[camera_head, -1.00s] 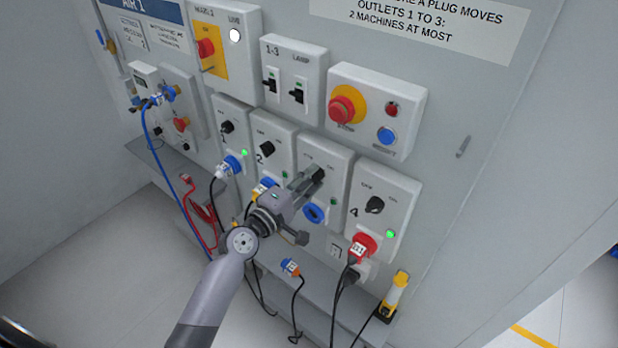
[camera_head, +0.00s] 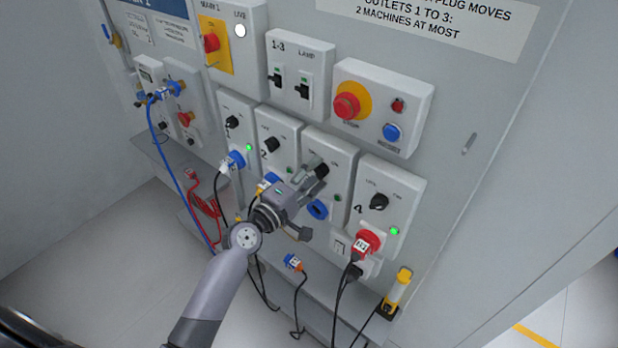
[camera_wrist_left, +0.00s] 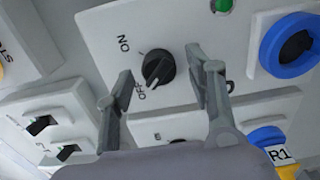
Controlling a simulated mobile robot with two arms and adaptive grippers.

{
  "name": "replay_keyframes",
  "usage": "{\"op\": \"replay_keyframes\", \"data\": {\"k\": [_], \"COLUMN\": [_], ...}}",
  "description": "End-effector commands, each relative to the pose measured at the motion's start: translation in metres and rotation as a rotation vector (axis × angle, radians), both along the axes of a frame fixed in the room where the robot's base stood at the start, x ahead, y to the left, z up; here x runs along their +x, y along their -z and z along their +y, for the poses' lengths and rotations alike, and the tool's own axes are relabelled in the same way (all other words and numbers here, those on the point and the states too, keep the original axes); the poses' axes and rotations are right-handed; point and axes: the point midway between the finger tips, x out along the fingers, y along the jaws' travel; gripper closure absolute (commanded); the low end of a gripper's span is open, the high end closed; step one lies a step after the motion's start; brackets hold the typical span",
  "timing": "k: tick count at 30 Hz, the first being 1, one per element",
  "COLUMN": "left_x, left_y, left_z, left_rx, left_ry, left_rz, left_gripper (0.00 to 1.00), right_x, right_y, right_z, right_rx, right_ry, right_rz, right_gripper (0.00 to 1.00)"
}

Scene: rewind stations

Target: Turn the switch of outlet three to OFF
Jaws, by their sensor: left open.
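Outlet three (camera_head: 345,155) is the white box between outlets two and four. Its black rotary switch (camera_wrist_left: 158,68) shows in the wrist view, with ON and OFF lettering beside it. The pointer end appears turned towards OFF. Its green lamp (camera_head: 338,198) looks dim, and its blue socket (camera_wrist_left: 290,45) is empty. My left gripper (camera_head: 311,200) is in front of outlet three and partly hides it. In the wrist view its open fingers (camera_wrist_left: 160,80) stand on either side of the switch; I cannot tell whether they touch it. My right gripper is not in view.
Outlet two (camera_head: 275,135) and outlet four (camera_head: 397,185) flank it closely. A red plug (camera_head: 367,241) sits in outlet four. A red stop button (camera_head: 347,105) is above. A plug tagged R1 (camera_wrist_left: 279,154) is close by. Cables hang over the grey ledge (camera_head: 325,275).

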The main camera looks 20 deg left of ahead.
Motion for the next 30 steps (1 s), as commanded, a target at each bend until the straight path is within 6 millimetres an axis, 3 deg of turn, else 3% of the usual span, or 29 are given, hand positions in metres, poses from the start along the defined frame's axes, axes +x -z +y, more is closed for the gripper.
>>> {"op": "replay_keyframes", "data": {"k": [5,18,24,30], "left_x": [-0.017,-0.098,-0.112,-0.113], "left_y": [0.002,0.002,0.001,0.0], "left_z": [0.007,0.036,0.04,0.041], "left_rx": [0.002,0.005,0.001,0.0], "left_ry": [-0.001,0.001,0.001,-0.001], "left_rz": [0.002,0.002,0.002,0.0], "left_gripper": [0.51,0.51,0.51,0.51], "right_x": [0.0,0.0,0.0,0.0], "right_y": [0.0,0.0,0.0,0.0], "right_z": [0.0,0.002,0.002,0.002], "right_rx": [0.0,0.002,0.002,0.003], "right_ry": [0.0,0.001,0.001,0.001], "right_rz": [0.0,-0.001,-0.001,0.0], "right_gripper": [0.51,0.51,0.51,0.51]}}
